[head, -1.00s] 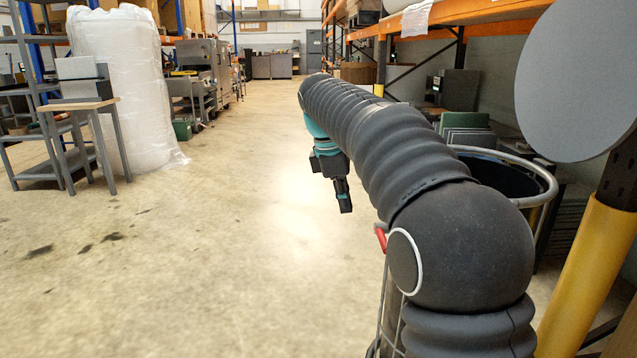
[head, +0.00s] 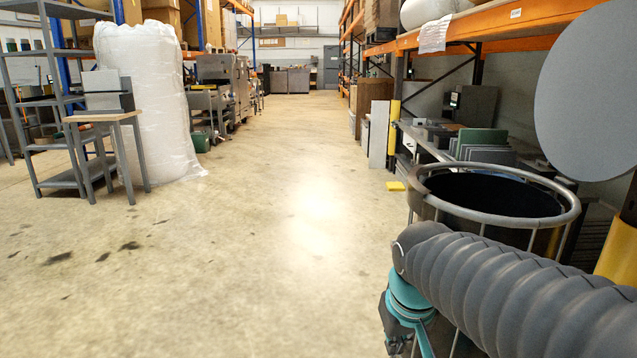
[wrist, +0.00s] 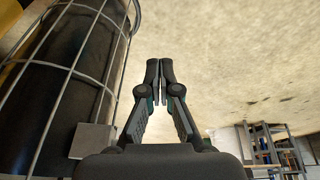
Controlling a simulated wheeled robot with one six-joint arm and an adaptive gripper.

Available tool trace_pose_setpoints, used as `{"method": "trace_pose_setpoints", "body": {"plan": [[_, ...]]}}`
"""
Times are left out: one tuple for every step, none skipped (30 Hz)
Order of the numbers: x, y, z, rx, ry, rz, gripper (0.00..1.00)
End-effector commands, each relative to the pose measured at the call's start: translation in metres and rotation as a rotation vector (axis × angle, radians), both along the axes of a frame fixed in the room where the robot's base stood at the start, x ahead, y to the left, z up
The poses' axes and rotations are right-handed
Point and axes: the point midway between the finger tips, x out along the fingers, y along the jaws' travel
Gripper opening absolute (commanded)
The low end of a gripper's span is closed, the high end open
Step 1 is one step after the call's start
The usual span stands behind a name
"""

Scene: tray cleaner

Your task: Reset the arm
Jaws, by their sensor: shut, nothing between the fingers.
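My gripper (wrist: 160,84) shows in the wrist view with its two dark fingers together, shut and empty. Its fingertips stand over bare floor, beside the caged dark bin on the left of that view. In the head view my arm, in a grey ribbed sleeve, reaches in from the lower right, with a teal joint low at the bottom. The gripper's fingers are out of sight in the head view.
A dark round bin (head: 490,196) with a metal rim stands just behind my arm. Orange-beamed shelving (head: 475,32) runs along the right. A small table (head: 104,117) and a white wrapped stack (head: 148,98) stand at left. The floor between (head: 260,200) is clear.

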Motion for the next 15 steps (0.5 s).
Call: {"method": "trace_pose_setpoints", "body": {"plan": [[-0.018,-0.004,-0.004,0.015,-0.019,-0.031,0.00],[-0.028,-0.007,-0.007,0.023,-0.028,-0.047,0.00],[-0.040,-0.009,-0.011,0.032,-0.040,-0.066,0.00],[-0.049,-0.011,-0.013,0.038,-0.050,-0.075,0.00],[-0.057,-0.013,-0.016,0.041,-0.059,-0.083,0.00],[-0.068,-0.015,-0.019,0.046,-0.070,-0.091,0.00],[-0.076,-0.017,-0.021,0.048,-0.078,-0.098,0.00],[-0.083,-0.019,-0.022,0.050,-0.085,-0.103,0.00],[-0.091,-0.021,-0.023,0.052,-0.096,-0.110,0.00],[-0.096,-0.022,-0.023,0.053,-0.106,-0.115,0.00],[-0.099,-0.024,-0.021,0.053,-0.118,-0.120,0.00],[-0.103,-0.026,-0.018,0.054,-0.135,-0.125,0.00],[-0.104,-0.027,-0.015,0.055,-0.149,-0.129,0.00],[-0.105,-0.028,-0.012,0.056,-0.162,-0.132,0.00],[-0.106,-0.029,-0.009,0.056,-0.175,-0.135,0.00]]}}
